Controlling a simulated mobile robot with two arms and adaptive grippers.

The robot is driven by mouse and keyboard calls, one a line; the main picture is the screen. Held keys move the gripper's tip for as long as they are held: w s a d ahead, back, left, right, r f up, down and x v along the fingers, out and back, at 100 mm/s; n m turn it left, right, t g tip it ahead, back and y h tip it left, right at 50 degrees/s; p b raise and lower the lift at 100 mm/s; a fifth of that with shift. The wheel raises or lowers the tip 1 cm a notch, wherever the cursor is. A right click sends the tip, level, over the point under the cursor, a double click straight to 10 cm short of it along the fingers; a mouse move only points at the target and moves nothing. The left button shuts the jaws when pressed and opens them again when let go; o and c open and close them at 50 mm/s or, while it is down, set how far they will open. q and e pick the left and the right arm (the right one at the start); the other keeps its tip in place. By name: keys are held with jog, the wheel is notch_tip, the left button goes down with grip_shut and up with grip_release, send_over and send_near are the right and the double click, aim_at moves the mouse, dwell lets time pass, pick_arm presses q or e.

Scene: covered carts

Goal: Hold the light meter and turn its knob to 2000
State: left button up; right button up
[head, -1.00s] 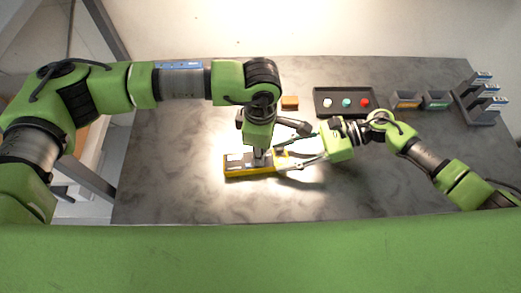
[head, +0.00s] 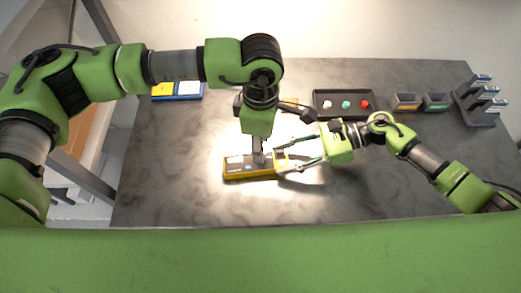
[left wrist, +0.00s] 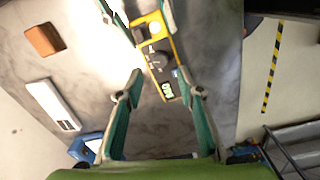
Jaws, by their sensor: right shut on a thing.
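The light meter, a yellow-edged box with a grey face (head: 236,165), lies near the middle of the table. It also shows in the left wrist view (left wrist: 170,72), with a dark round knob (left wrist: 162,57) and a lit green display on its face. My right gripper (head: 284,160) is shut on the meter's right end; its fingers also show at the top of the left wrist view. My left gripper (left wrist: 163,98) is open, pointing down over the meter, with nothing between its fingertips. In the head view it hides part of the meter's face, including the knob.
A dark tray (head: 345,112) with white, green and red round pieces stands behind. Grey bins (head: 405,103) and a rack (head: 478,117) are at the back right. A brown block (left wrist: 44,39) lies nearby. The front table is clear.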

pick_arm(q)
notch_tip(320, 180, up, 7)
jog(key=shift+f, duration=0.15)
dwell(0.4)
pick_arm(e)
jog(key=o, duration=1.4)
jog(key=shift+c, duration=0.2)
